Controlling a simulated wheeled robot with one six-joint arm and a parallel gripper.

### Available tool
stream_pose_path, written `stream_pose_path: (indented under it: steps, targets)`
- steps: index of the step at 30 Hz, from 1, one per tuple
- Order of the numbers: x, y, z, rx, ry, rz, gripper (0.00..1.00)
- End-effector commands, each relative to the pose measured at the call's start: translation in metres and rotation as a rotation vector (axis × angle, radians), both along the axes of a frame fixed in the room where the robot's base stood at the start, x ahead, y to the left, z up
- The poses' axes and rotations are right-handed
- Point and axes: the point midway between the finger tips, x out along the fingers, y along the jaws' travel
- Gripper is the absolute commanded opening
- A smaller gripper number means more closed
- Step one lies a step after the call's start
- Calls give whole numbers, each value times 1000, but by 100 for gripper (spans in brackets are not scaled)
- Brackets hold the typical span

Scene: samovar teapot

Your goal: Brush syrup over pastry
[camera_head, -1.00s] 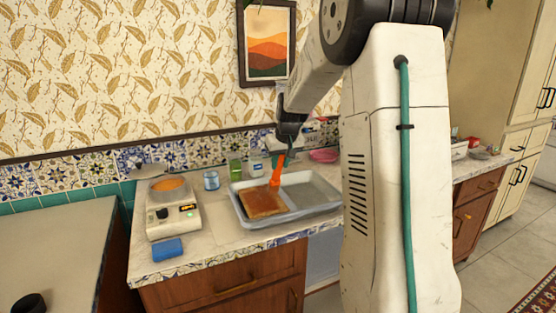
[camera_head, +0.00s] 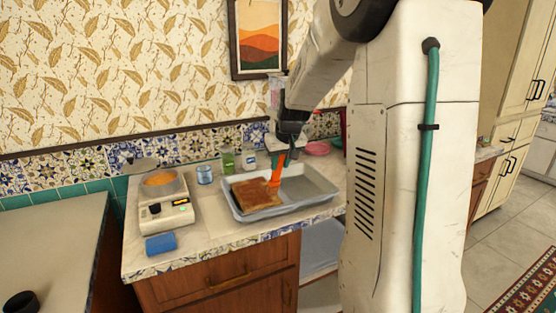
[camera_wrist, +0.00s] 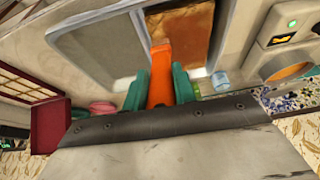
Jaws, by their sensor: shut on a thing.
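My gripper (camera_head: 289,146) is above the back of the metal tray (camera_head: 318,190), shut on an orange brush (camera_head: 277,176). In the wrist view the brush handle (camera_wrist: 160,75) sits between the green fingers of my gripper (camera_wrist: 160,90). The brush slants down, and its lower end is at the right edge of the brown square pastry (camera_head: 250,193); I cannot tell if it touches. The pastry lies in the left part of the tray and also shows in the wrist view (camera_wrist: 182,32). A pot of orange liquid (camera_head: 160,181), perhaps syrup, stands on the white scale-like appliance (camera_head: 168,214).
A blue sponge (camera_head: 160,244) lies at the counter's front left. A glass (camera_head: 204,175), a green container (camera_head: 228,161) and a jar (camera_head: 249,160) stand behind the tray. A pink bowl (camera_head: 317,148) is at the back right. The tray's right part is empty.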

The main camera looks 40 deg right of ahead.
Motion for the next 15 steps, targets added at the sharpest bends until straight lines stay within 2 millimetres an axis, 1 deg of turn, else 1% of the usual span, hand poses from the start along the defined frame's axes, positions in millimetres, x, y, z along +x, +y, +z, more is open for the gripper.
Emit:
stream_pose_path:
  steps: [1, 3, 10, 15]
  targets:
    - [-6, 2, -1, 1, 3, -1, 4]
    - [-11, 4, -1, 2, 4, -1, 4]
    - [-18, 6, -1, 1, 3, -1, 4]
    - [-33, 11, 0, 1, 2, -1, 4]
